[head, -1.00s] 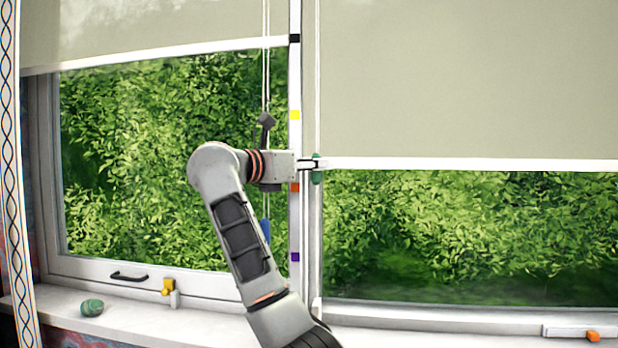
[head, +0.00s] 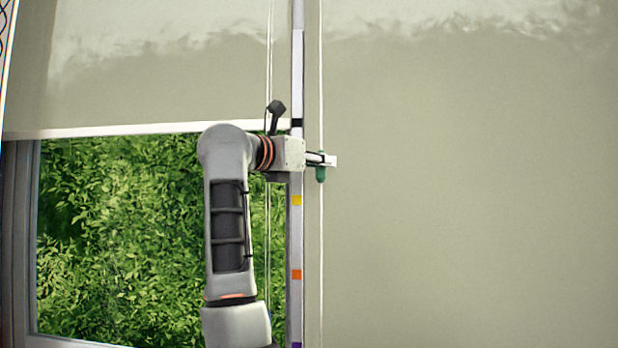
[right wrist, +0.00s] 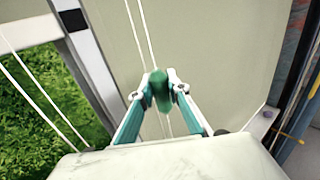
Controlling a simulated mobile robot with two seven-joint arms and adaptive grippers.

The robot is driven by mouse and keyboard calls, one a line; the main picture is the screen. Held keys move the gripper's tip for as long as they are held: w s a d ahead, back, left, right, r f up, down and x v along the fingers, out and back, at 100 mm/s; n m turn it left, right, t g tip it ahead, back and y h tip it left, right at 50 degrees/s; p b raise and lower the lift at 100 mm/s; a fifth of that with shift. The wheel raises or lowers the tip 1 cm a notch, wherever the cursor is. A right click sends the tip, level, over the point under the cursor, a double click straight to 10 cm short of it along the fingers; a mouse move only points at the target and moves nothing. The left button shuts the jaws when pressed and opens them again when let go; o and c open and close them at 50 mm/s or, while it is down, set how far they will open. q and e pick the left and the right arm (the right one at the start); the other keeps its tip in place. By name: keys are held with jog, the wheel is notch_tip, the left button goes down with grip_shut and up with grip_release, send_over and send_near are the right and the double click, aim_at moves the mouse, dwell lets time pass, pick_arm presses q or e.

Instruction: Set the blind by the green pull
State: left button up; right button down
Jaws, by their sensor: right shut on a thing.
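The green pull (head: 320,173) hangs on the pale cord beside the white window post. My right gripper (head: 321,160) reaches across the post from the left and is shut on the pull. In the right wrist view the green pull (right wrist: 160,92) sits upright between the two fingertips, with the cords running above and below it. The right blind (head: 465,190) fills the right side of the head view; its bottom edge is out of view. On the post strip, the pull is level between the black mark (head: 296,123) and the yellow mark (head: 296,200). My left gripper is not in view.
The left blind (head: 150,90) ends in a white bar (head: 150,129) above green foliage. Another pair of cords (head: 269,60) hangs left of the post, close behind my right arm. An orange mark (head: 296,274) is lower on the post.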

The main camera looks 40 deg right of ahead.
jog(key=shift+s+r, duration=0.1)
jog(key=shift+r, duration=0.5)
jog(key=c, duration=1.9)
grip_release()
jog(key=shift+f, duration=0.1)
jog(key=shift+a, duration=0.25)
jog(key=shift+s+a, duration=0.2)
jog(key=shift+a, duration=1.55)
jog(key=shift+s+a, duration=0.15)
jog(key=shift+a, duration=1.6)
